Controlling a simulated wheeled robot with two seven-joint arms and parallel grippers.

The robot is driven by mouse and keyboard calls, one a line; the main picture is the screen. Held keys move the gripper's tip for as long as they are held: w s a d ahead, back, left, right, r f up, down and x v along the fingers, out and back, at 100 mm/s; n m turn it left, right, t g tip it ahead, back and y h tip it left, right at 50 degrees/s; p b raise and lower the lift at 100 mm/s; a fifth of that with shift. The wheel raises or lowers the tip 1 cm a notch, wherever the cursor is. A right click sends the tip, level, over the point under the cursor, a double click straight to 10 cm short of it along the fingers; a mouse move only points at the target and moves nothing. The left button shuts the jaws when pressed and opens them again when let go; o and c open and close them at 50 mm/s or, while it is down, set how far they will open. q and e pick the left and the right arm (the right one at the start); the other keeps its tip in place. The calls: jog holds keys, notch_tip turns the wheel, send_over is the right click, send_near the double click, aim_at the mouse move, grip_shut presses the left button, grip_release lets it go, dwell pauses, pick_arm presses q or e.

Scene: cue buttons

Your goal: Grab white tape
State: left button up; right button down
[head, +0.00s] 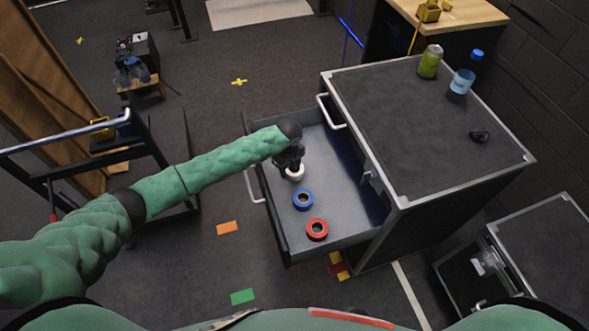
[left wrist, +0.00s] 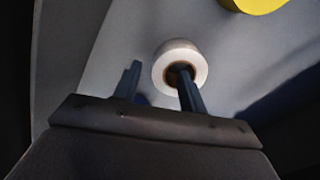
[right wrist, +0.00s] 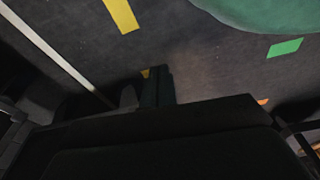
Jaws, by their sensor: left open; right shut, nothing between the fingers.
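The white tape (head: 295,173) is a roll in the open drawer (head: 345,219), partly hidden by my left gripper (head: 290,163). In the left wrist view the white tape (left wrist: 160,72) shows its dark core hole. My left gripper (left wrist: 158,88) is open, with one finger in line with the hole, seemingly in it, and the other outside the roll to the left. Firm contact cannot be told. My right gripper (right wrist: 158,85) is shut and empty, over the floor.
A blue tape roll (head: 303,199) and a red tape roll (head: 317,229) lie in the drawer nearer me. A yellow round thing (left wrist: 255,4) lies past the white tape. On the cabinet top (head: 425,125) stand a green can (head: 430,62) and a blue bottle (head: 464,80).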

pick_arm(q)
jog(key=shift+f+p, duration=0.4)
jog(key=shift+f, duration=0.95)
pick_arm(e)
jog(key=shift+s+d+f, duration=0.55)
jog(key=shift+s+f, duration=0.25)
jog(key=shift+f, duration=0.1)
pick_arm(q)
jog(key=shift+c, duration=0.2)
grip_shut()
pick_arm(e)
jog(key=shift+d, duration=0.15)
pick_arm(q)
jog(key=shift+r, duration=0.15)
pick_arm(e)
jog(key=shift+f, duration=0.1)
